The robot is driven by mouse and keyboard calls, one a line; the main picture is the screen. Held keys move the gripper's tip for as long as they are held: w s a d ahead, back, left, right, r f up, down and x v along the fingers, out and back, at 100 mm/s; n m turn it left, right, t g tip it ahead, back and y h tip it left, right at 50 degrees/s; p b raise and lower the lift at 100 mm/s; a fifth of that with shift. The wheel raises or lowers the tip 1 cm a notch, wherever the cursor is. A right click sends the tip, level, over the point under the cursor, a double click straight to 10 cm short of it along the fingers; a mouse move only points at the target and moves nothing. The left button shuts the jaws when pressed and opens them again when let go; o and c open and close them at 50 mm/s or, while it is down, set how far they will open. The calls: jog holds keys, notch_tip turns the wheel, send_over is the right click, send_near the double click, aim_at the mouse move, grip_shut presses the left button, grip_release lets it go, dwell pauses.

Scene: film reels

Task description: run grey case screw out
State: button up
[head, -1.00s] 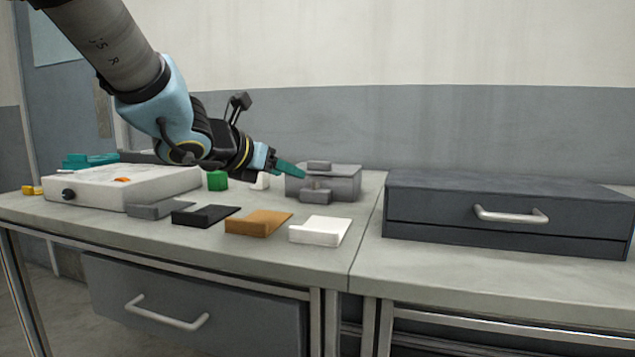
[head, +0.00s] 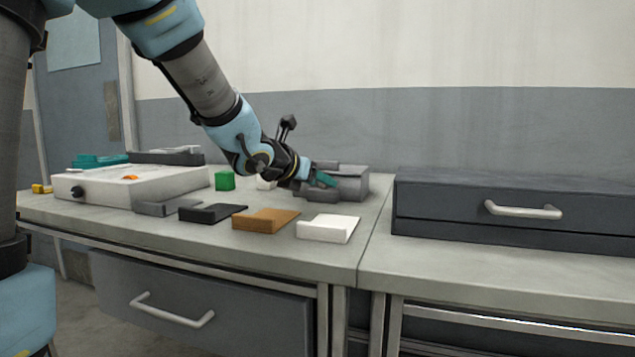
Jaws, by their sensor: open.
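The grey case (head: 352,184) stands on the table near its right end, against the back. My gripper (head: 328,180) is at the case's front left side, with its teal fingers in front of the case. The gripper is open. The fingers and wrist cover part of the case's front, and the screw cannot be made out behind them. Whether the fingers touch the case or stand around the screw cannot be told from this view.
A white light box (head: 150,185) is at the left. Grey, black (head: 210,213), brown (head: 265,220) and white (head: 328,229) holders line the front. A green cube (head: 225,180) stands behind them. A dark drawer chest (head: 500,205) is on the right-hand bench.

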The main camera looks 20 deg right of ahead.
jog(key=shift+c, duration=0.2)
grip_shut()
jog(key=t+b, duration=0.1)
jog(key=b, duration=0.3)
jog(key=shift+s+d+f+n, duration=0.1)
jog(key=shift+f+n, duration=0.25)
jog(key=shift+n, duration=0.05)
jog(key=n+t+y+b, duration=0.1)
jog(key=b, duration=0.5)
jog(key=shift+r+n+y, duration=0.15)
jog(key=shift+n+y, duration=0.15)
jog(key=shift+y, duration=0.1)
jog(key=n+t+y+b, duration=0.1)
jog(key=b, duration=0.5)
jog(key=shift+s+d, duration=0.2)
jog(key=shift+n+t+b, duration=0.3)
jog(key=shift+b, duration=0.25)
jog(key=y+b, duration=0.1)
jog(key=n+t+y+b, duration=0.1)
jog(key=b, duration=0.1)
jog(key=shift+s+d+n, duration=0.15)
jog(key=shift+n, duration=0.15)
jog(key=shift+r+n+y+b, duration=0.1)
jog(key=shift+n+y+b, duration=0.35)
jog(key=shift+b, duration=0.2)
